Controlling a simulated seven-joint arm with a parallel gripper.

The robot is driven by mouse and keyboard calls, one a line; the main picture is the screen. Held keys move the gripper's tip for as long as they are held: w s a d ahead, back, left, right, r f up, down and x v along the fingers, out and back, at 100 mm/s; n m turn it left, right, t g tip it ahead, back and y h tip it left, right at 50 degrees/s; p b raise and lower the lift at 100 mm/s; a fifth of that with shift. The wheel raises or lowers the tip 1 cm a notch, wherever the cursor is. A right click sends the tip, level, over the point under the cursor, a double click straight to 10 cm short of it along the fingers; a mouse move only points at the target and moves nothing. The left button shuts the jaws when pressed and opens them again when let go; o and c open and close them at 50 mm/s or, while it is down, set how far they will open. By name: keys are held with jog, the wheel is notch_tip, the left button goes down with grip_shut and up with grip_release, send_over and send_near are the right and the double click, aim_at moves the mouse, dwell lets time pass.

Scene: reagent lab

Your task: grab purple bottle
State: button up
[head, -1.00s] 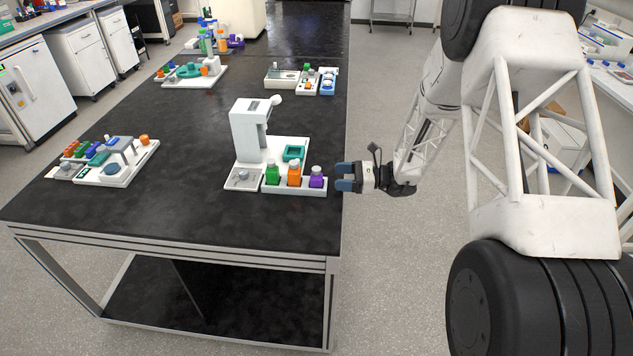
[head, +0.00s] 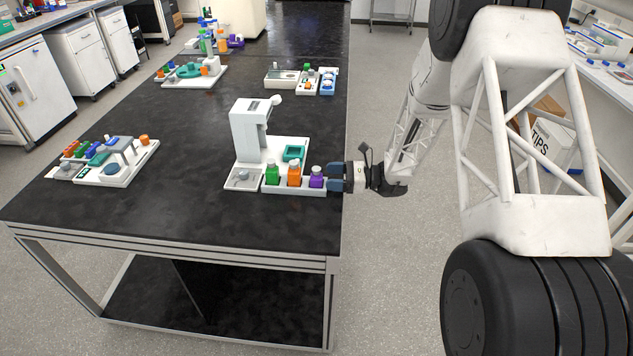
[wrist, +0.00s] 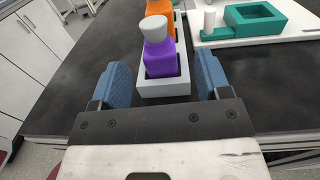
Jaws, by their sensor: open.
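The purple bottle (head: 317,178) has a grey cap and stands upright in the right end of a white tray (head: 290,191), beside an orange bottle (head: 294,173) and a green bottle (head: 272,172). My gripper (head: 336,178) is just right of the purple bottle, at the tray's end. In the wrist view the purple bottle (wrist: 160,58) stands straight ahead, between the lines of the blue fingers of my gripper (wrist: 163,85). The fingers are open and empty, apart from the bottle. The bottle's lower part is hidden by the tray wall.
A white dispensing device (head: 249,130) stands behind the tray, with a teal square dish (head: 294,153) beside it. A grey-topped plate (head: 243,178) lies left of the bottles. The black table (head: 180,205) is clear in front. Its right edge runs below my gripper.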

aim_at(316, 176)
jog(key=shift+s+a+f, duration=0.1)
jog(key=shift+a, duration=1.2)
jog(key=shift+s+a, duration=0.1)
jog(key=shift+a, duration=1.2)
jog(key=c, duration=1.1)
jog(key=shift+o, duration=0.2)
jog(key=shift+r, duration=0.95)
notch_tip(316, 176, up, 2)
jog(key=s+d, duration=0.2)
jog(key=s, duration=0.5)
jog(key=s+d+r, duration=0.1)
jog(key=s+d, duration=0.2)
jog(key=s, duration=0.5)
jog(key=shift+d, duration=0.15)
